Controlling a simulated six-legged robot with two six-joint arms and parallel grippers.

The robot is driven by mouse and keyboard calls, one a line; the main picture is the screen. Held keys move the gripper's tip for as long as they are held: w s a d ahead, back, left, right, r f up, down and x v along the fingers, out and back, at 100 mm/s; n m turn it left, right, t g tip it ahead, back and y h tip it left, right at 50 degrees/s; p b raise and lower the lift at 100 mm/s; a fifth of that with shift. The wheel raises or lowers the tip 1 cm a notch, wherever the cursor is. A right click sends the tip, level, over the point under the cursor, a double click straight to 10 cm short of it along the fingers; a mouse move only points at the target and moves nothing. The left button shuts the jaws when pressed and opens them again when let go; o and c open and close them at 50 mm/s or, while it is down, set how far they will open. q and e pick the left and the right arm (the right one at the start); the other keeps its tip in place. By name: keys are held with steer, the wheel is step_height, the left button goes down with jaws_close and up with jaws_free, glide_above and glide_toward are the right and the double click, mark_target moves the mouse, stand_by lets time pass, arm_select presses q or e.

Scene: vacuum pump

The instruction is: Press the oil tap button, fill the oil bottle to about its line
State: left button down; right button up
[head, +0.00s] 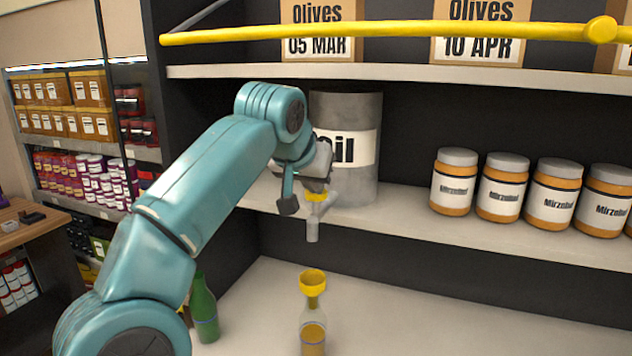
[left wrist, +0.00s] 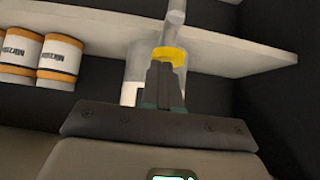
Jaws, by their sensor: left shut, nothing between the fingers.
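The grey oil drum (head: 361,180), labelled "Oil", stands on the middle shelf. Its grey tap (head: 313,222) hangs over the shelf edge with a yellow button (head: 316,197) on top. My left gripper (head: 318,186) is shut and empty, its fingertips right at the button; contact cannot be told. In the left wrist view, the shut fingers (left wrist: 164,80) overlap the yellow button (left wrist: 171,54). The clear oil bottle (head: 313,316) stands on the counter below the tap with a yellow funnel (head: 312,283) in its neck. Amber oil fills its visible lower part. No stream shows.
A green bottle (head: 204,310) stands on the counter, partly behind my left arm. Several Mirzebul jars (head: 501,190) stand on the shelf (head: 420,222) right of the drum. Olives boxes (head: 322,45) sit on the shelf above. The counter (head: 430,325) right of the oil bottle is clear.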

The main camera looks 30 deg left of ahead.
arm_select(q)
steer(key=v, duration=1.1)
steer(key=shift+w+r+p, duration=0.35)
steer(key=shift+r+p, duration=0.05)
arm_select(e)
steer(key=shift+a+v, duration=0.2)
steer(key=shift+v, duration=1)
steer(key=shift+w, duration=0.15)
